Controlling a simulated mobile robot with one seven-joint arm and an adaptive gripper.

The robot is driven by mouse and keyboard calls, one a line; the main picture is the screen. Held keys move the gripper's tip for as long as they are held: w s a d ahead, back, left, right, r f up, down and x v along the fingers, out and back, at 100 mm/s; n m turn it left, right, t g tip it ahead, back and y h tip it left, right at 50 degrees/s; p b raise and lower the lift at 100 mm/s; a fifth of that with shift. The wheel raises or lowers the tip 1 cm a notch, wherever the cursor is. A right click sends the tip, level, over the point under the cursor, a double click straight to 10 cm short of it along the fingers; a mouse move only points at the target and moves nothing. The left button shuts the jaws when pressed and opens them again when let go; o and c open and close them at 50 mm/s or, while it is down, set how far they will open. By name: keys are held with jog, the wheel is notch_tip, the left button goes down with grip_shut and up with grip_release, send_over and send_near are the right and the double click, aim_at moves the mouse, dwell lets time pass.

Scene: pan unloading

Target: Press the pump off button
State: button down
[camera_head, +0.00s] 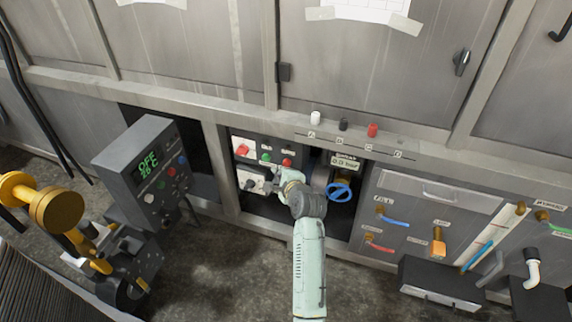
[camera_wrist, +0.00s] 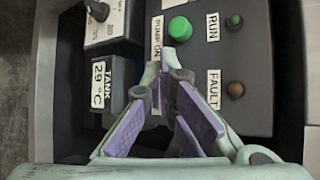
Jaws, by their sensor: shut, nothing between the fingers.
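In the head view a red button (camera_head: 287,162) sits on the dark control panel, just right of a green button (camera_head: 266,157). In the wrist view the green button (camera_wrist: 179,28) is beside a PUMP ON label (camera_wrist: 157,36). A second white label beneath it is mostly covered, and the red button is hidden behind my fingers. My gripper (camera_wrist: 166,78) is shut and empty, with its tips pointing at the panel just below the green button. In the head view my gripper (camera_head: 274,183) is at the recess, close to the red button. I cannot tell whether it touches.
RUN (camera_wrist: 234,20) and FAULT (camera_wrist: 236,89) lamps are beside the buttons. A TANK display (camera_wrist: 103,85) reads 29 °C. A blue handwheel (camera_head: 340,192) and a 0.0 bar gauge (camera_head: 344,163) are right of my gripper.

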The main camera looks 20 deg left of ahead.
jog(key=shift+s+p, duration=1.15)
jog(key=shift+s, duration=1.15)
jog(key=shift+a, duration=0.1)
